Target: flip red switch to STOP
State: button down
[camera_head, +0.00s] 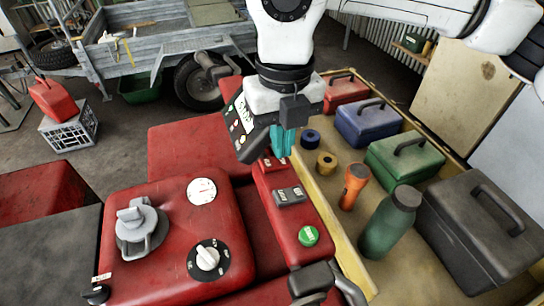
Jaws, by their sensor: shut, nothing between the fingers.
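My gripper (282,143), with teal fingers, is shut and empty. It points down over the far end of the narrow red control panel (285,218). A small red switch (272,164) sits at that far end, just below the fingertips and partly hidden by them. I cannot tell whether the fingers touch it, or which way it is set. Nearer on the same panel are a dark grey rocker switch (289,196) with pale lettering and a round green button (308,236).
Left of the panel is a red tank (170,280) with a grey cap (141,228) and a dial (207,258). On the right, a yellow-edged tray (345,262) holds toolboxes, tape rolls, an orange flashlight (353,186) and a green bottle (391,222). A trailer (150,45) stands behind.

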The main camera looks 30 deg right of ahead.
notch_tip(320, 180, up, 6)
jog(key=shift+f+p, duration=0.1)
jog(key=shift+p, duration=0.95)
